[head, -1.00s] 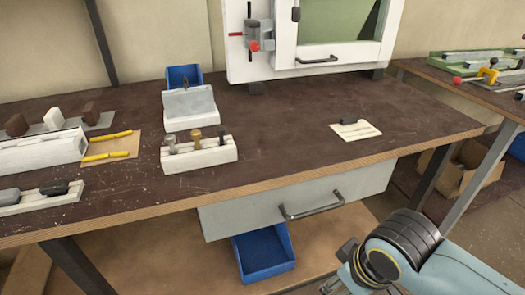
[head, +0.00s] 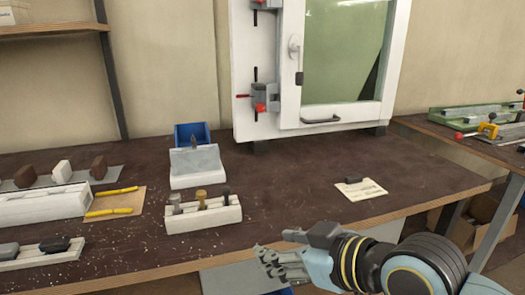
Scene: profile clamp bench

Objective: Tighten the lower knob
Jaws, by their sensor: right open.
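A white framed window unit (head: 292,122) stands upright at the back of the bench. Its left post carries a lower clamp (head: 266,94) with a small red knob (head: 260,107) at its front. An upper clamp (head: 265,3) is cut off by the top edge of the picture. My right gripper (head: 268,262) is at the bench's front edge, below and well apart from the lower knob. It is open and holds nothing, with its fingers pointing left. My left gripper is out of view.
A white block with several upright tools (head: 204,215) stands left of my right gripper. Behind it are a grey-white stand (head: 196,167) and a blue bin (head: 190,130). A card with a dark piece (head: 362,189) lies at right. The bench before the window unit is clear.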

